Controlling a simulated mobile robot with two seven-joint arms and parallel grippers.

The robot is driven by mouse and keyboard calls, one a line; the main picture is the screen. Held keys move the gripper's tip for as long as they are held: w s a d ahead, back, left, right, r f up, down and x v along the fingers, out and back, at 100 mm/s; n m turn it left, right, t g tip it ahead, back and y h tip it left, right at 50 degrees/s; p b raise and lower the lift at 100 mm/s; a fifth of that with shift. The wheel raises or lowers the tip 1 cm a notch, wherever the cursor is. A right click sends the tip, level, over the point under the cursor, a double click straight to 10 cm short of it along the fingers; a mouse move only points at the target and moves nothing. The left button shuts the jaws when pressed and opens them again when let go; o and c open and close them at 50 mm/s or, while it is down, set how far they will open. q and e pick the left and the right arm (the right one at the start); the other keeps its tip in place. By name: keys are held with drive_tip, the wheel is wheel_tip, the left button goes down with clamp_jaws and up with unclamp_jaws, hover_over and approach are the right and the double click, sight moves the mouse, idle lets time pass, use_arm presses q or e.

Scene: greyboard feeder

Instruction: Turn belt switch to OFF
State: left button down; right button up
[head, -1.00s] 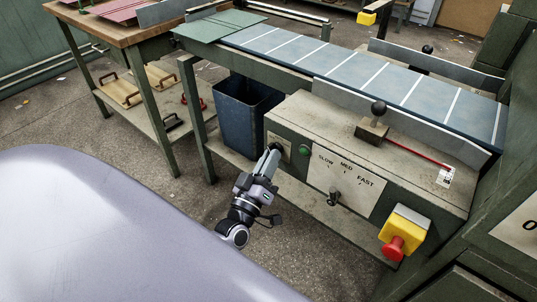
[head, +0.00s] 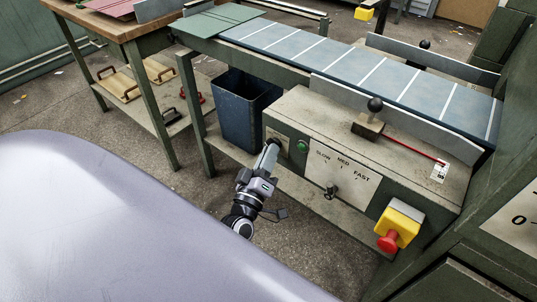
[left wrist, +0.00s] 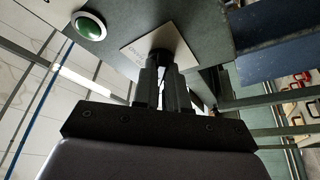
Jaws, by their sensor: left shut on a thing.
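The belt switch is a dark knob (left wrist: 160,58) on a small pale label plate (left wrist: 178,38) at the left end of the control box (head: 300,104). My left gripper (head: 271,150) reaches up to it from below. In the left wrist view the two fingers (left wrist: 163,85) are closed around the knob, hiding most of it. The plate's lettering is too small and covered to read, so the switch's setting cannot be told. My right gripper is not in view.
A green button (head: 302,146) sits right of the switch. Further right are the speed plate (head: 342,172) with its knob (head: 331,191) and a red emergency button (head: 389,242) on a yellow box. A blue bin (head: 240,112) stands behind my left gripper. The belt (head: 370,75) runs above.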

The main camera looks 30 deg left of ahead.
use_arm(q)
drive_tip(key=c, duration=1.2)
unclamp_jaws()
drive_tip(key=shift+w+a+r, duration=0.15)
drive_tip(key=shift+w+r, duration=0.05)
drive_tip(key=shift+r, duration=0.05)
drive_tip(key=shift+o, duration=0.2)
drive_tip(key=v, duration=0.7)
drive_tip(key=shift+s+f, duration=0.25)
drive_tip(key=shift+f, duration=0.1)
